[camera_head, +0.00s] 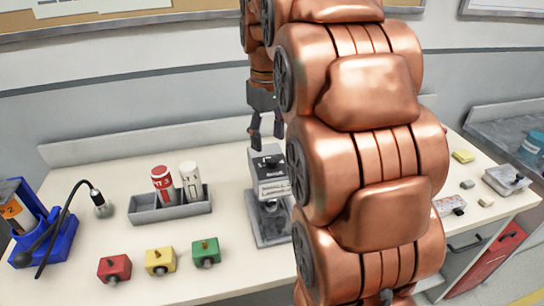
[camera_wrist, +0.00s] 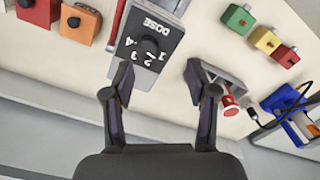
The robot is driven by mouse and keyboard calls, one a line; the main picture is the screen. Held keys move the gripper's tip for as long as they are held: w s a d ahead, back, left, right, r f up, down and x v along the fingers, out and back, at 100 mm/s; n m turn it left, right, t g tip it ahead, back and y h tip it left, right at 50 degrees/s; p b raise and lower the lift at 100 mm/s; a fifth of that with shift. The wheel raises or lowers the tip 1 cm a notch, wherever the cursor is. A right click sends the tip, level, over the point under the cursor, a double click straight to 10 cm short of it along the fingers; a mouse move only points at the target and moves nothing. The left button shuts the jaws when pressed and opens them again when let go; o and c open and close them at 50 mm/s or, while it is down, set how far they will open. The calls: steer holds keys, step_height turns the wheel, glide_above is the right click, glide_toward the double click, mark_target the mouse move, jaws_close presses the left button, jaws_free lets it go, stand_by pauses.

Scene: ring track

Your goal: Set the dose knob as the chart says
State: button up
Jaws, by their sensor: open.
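The dose knob (camera_wrist: 148,47) is a round black knob on the dark top face of the dose machine (camera_wrist: 172,22), marked DOSE with numbers around it; where it points is too small to tell. In the head view the machine (camera_head: 272,187) is a grey and white box on a stand on the bench. My gripper (camera_head: 266,136) is open and empty above its top, fingers pointing down. In the wrist view my gripper (camera_wrist: 158,72) has its fingers apart, near the machine's numbered edge, with the knob beyond the tips. I cannot make out a chart.
A grey tray (camera_head: 148,216) holds red and white cylinders to the left. Red (camera_head: 114,268), yellow (camera_head: 160,260) and green (camera_head: 206,252) knob boxes stand in front. A blue holder (camera_head: 48,240) is far left. A board (camera_head: 90,12) with unreadable papers hangs behind. My arm covers the bench's right middle.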

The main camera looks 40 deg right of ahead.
mark_target(272, 158)
steer(key=shift+w+d+r, duration=0.15)
steer(key=shift+w+d, duration=0.1)
steer(key=shift+d, duration=0.2)
steer(key=shift+w+d+r, duration=0.1)
steer(key=shift+w+d, duration=0.15)
steer(key=shift+d, duration=0.2)
steer(key=shift+f+p, duration=0.75)
steer(key=shift+f, duration=3.05)
steer(key=shift+c, duration=0.4)
jaws_close()
